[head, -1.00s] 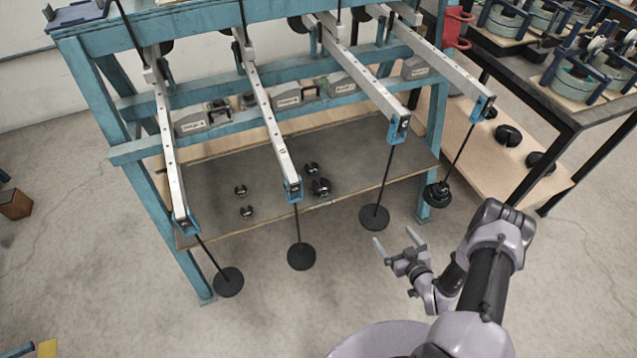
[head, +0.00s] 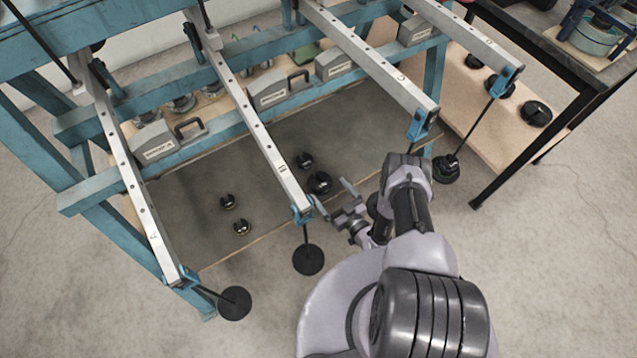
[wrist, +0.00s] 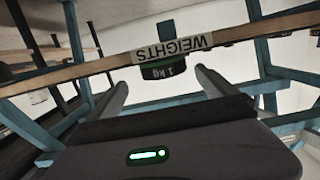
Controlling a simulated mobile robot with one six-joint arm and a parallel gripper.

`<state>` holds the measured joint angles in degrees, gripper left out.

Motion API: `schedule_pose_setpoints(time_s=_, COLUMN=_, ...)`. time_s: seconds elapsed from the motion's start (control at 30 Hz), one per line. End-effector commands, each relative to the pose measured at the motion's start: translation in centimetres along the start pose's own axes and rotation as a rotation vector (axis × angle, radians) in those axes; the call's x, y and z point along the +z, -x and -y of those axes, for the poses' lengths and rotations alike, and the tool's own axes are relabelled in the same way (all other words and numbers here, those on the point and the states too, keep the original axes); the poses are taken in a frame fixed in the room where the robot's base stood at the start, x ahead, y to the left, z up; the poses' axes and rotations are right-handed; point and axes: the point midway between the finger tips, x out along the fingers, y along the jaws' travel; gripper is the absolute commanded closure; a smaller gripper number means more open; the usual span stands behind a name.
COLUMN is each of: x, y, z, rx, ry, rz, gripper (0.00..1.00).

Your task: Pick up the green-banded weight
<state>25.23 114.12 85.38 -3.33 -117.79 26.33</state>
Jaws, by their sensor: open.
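A black weight marked 1 kg, with a green band (wrist: 166,68), shows between my fingers in the wrist view, where its lettering is upside down. It appears to be the larger dark weight (head: 319,183) at the shelf's front in the head view, though its band is too small to tell there. My gripper (head: 331,196) is open and empty at the shelf's front edge, just right of lever B's end. In the wrist view its fingers (wrist: 160,80) point towards the weight, apparently short of it.
Smaller black weights (head: 304,161) lie on the grey shelf (head: 180,215). Lever B (head: 262,135) and its hanger disc (head: 308,259) are close on the left. The shelf edge carries a WEIGHTS label (wrist: 172,50).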

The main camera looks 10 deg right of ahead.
Motion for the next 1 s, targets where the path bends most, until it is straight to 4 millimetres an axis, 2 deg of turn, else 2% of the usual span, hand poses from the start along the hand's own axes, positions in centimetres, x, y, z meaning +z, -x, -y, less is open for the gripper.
schedule_pose_setpoints(time_s=0.03, x=0.4, y=-1.2, z=0.1, rx=-0.004, ry=0.003, rz=-0.003, gripper=0.04)
schedule_pose_setpoints(time_s=0.1, x=0.3, y=-2.4, z=0.0, rx=-0.001, ry=0.002, rz=-0.002, gripper=0.04)
schedule_pose_setpoints(time_s=0.27, x=0.1, y=-3.9, z=0.1, rx=0.000, ry=0.000, rz=-0.001, gripper=0.04)
schedule_pose_setpoints(time_s=0.5, x=-0.1, y=-8.3, z=0.8, rx=0.000, ry=0.001, rz=-0.002, gripper=0.04)
schedule_pose_setpoints(time_s=0.77, x=-0.5, y=-8.9, z=0.7, rx=0.002, ry=-0.001, rz=0.000, gripper=0.04)
schedule_pose_setpoints(time_s=1.0, x=-0.4, y=-8.8, z=0.7, rx=0.002, ry=-0.001, rz=0.000, gripper=0.49)
